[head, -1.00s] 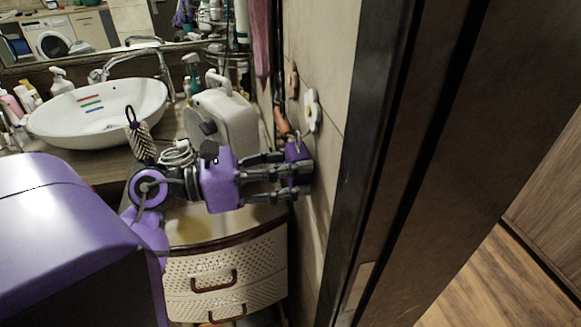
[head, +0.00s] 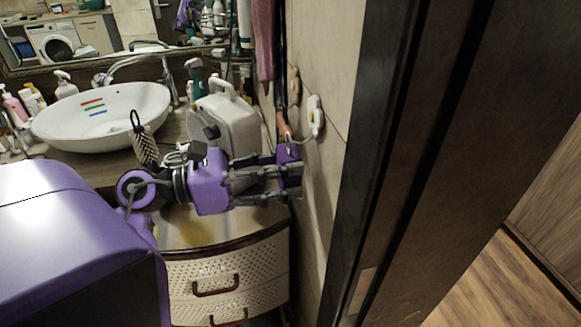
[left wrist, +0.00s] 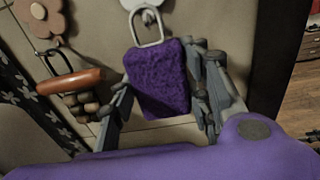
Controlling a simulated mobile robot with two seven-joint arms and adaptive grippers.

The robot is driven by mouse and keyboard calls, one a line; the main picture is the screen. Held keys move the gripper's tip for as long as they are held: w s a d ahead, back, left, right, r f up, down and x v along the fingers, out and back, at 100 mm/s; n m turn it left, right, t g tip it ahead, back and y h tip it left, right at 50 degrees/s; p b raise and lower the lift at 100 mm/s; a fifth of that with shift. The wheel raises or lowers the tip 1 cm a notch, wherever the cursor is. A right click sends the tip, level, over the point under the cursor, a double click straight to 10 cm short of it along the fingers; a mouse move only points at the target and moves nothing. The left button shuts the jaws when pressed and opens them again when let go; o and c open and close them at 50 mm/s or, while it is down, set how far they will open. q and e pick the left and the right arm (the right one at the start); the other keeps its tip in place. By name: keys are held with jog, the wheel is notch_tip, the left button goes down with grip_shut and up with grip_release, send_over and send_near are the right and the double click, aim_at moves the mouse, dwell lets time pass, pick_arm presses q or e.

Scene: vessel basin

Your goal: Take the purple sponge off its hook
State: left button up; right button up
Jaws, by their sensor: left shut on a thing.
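The purple sponge (left wrist: 160,82) has a pale loop at its top and is between the fingers of my left gripper (left wrist: 168,100). In the head view the left gripper (head: 284,177) is shut on the sponge (head: 287,154), close to the tiled wall. The loop (left wrist: 147,27) reaches up to the white flower-shaped hook (left wrist: 151,4), which also shows in the head view (head: 316,116). The loop slants from the hook to the sponge. I cannot tell whether it still bears on the peg. My right gripper is not in view.
A brown flower hook (left wrist: 42,17) and an orange-handled brush (left wrist: 70,82) are beside the sponge. A white canister (head: 228,120) and a basin (head: 100,115) stand on the counter. A dark door frame (head: 375,170) rises to the right.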

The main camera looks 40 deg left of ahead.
pick_arm(q)
jog(key=v, duration=0.6)
jog(key=shift+a+b, duration=0.15)
jog(key=shift+b, duration=0.2)
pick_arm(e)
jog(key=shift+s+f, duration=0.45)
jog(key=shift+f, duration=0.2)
pick_arm(q)
jog(key=shift+s, duration=0.1)
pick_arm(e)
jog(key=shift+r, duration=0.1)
